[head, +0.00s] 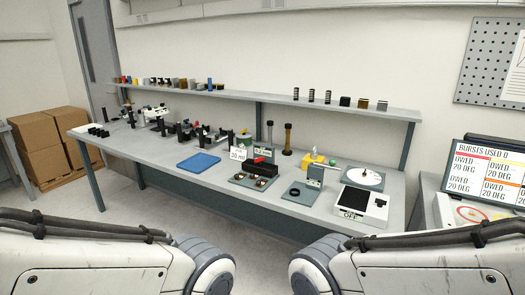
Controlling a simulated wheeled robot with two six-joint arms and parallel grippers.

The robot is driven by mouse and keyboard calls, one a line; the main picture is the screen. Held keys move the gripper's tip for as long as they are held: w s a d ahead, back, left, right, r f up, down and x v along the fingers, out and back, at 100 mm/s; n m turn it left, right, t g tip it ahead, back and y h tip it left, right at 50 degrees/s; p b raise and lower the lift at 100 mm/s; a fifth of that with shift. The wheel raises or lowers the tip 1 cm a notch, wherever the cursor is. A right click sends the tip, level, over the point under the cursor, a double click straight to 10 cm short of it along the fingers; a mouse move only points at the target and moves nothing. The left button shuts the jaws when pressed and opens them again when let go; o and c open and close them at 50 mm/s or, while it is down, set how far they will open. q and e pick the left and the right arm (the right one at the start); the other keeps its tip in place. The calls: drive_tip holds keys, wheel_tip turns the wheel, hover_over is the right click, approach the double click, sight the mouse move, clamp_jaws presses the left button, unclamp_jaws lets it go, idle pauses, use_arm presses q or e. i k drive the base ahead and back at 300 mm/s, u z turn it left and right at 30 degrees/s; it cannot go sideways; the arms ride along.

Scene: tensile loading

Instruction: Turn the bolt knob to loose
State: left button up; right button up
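I cannot tell for certain which part is the bolt knob. Small devices stand on the grey workbench (225,168). A black block with a red part (259,160) on it sits near the bench's middle, behind a grey tray with small round parts (253,181). A round white dial (363,178) lies at the right, behind a white and black box marked OFF (365,204). Any loose or tight marking is too small to read. Only my two arm links show along the bottom edge. Neither gripper is in view.
A blue mat (199,162) lies on the bench. Black fixtures stand to its left. A raised shelf (265,98) with small blocks runs along the back. A monitor (486,175) reads "OWED 20 DEG". Cardboard boxes (50,140) stand at the left. The floor before the bench is clear.

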sight(258, 160)
drive_tip(key=u, duration=0.35)
drive_tip(key=i, duration=0.8)
drive_tip(key=u, duration=0.6)
drive_tip(key=i, duration=0.7)
drive_tip(key=z, duration=0.7)
drive_tip(key=i, duration=0.7)
drive_tip(key=z, duration=0.65)
